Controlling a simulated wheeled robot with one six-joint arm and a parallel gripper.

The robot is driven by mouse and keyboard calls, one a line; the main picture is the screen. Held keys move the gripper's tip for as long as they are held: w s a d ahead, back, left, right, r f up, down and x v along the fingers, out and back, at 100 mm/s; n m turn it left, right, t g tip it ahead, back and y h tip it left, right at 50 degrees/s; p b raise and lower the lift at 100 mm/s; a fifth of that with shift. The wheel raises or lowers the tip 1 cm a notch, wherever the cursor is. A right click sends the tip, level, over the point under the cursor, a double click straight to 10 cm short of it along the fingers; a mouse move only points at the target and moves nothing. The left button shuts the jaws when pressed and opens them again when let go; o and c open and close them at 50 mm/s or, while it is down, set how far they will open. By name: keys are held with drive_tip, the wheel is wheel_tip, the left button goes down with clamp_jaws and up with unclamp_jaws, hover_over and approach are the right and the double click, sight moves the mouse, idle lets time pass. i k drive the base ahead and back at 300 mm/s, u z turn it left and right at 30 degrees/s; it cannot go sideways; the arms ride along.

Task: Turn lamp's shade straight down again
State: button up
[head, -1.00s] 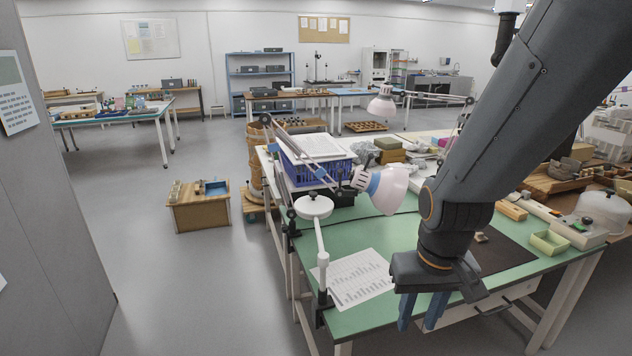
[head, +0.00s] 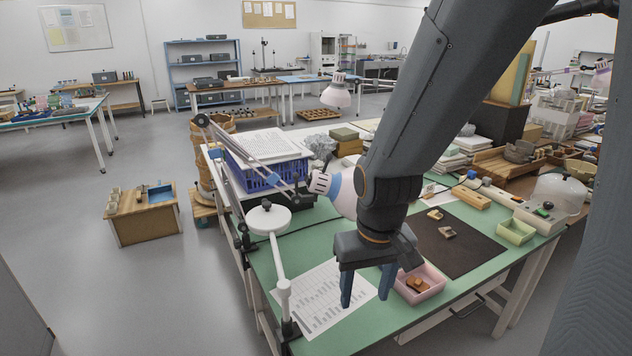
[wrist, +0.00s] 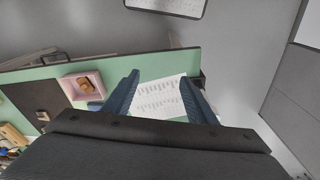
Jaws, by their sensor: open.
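The lamp's pale shade (head: 345,196) with its blue collar shows in the head view just left of my arm, which hides its right part. The shade is tilted, its mouth to the lower right. Its jointed arm (head: 245,153) runs from the upper left, above a blue crate. My gripper (head: 366,300) is open and empty over the near part of the green bench, in front of and below the shade. In the wrist view my gripper (wrist: 160,88) is open above the bench edge and a printed sheet. The lamp is not seen in the wrist view.
A white round-headed stand (head: 268,220) rises at the bench's left edge. A printed sheet (head: 318,297) lies near it. A pink tray (head: 431,287) with sherds and a dark mat (head: 470,252) lie right of my gripper. The blue crate (head: 262,177) stands behind the lamp.

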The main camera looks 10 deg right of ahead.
sight(338, 187)
drive_tip(key=k, duration=1)
drive_tip(key=u, duration=1.4)
drive_tip(key=i, duration=1.1)
drive_tip(key=z, duration=1.6)
drive_tip(key=i, duration=0.5)
drive_tip(key=z, duration=0.05)
